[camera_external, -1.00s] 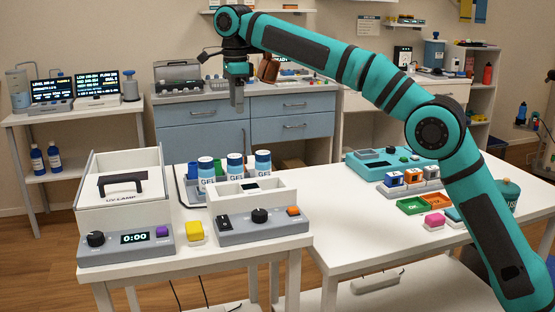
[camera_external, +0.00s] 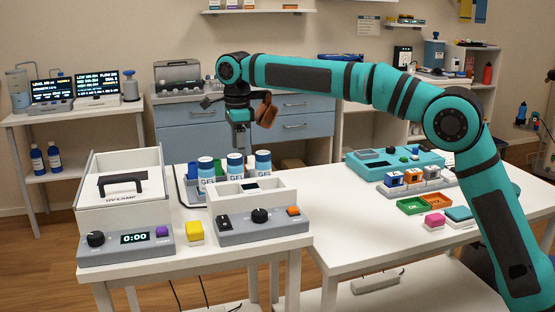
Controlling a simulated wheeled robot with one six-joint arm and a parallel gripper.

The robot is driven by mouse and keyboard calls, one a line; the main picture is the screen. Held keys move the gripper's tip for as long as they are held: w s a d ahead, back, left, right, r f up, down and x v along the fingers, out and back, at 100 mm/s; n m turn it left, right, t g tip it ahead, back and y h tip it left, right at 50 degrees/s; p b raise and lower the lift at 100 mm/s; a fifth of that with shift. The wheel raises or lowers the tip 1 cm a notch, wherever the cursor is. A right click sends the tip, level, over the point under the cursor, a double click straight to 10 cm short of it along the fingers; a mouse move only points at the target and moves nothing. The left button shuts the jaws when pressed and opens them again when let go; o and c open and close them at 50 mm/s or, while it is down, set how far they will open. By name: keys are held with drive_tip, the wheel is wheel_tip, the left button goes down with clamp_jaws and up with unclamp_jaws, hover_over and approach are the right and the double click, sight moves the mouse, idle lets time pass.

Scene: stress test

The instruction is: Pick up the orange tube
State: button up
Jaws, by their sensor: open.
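I cannot make out an orange tube for certain in the external view. My gripper (camera_external: 240,150) points down with its jaws open. Nothing shows between the fingers. The bottles stand at the back of the left white table (camera_external: 190,257).
A white UV lamp box (camera_external: 120,212) and a grey control device (camera_external: 262,230) stand on the left table. A yellow block (camera_external: 194,232) sits between them.

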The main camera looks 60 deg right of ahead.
drive_tip(key=f, duration=0.5)
drive_tip(key=shift+w+d, duration=0.1)
drive_tip(key=shift+d, duration=0.1)
drive_tip(key=shift+c, duration=0.4)
drive_tip(key=c, duration=1)
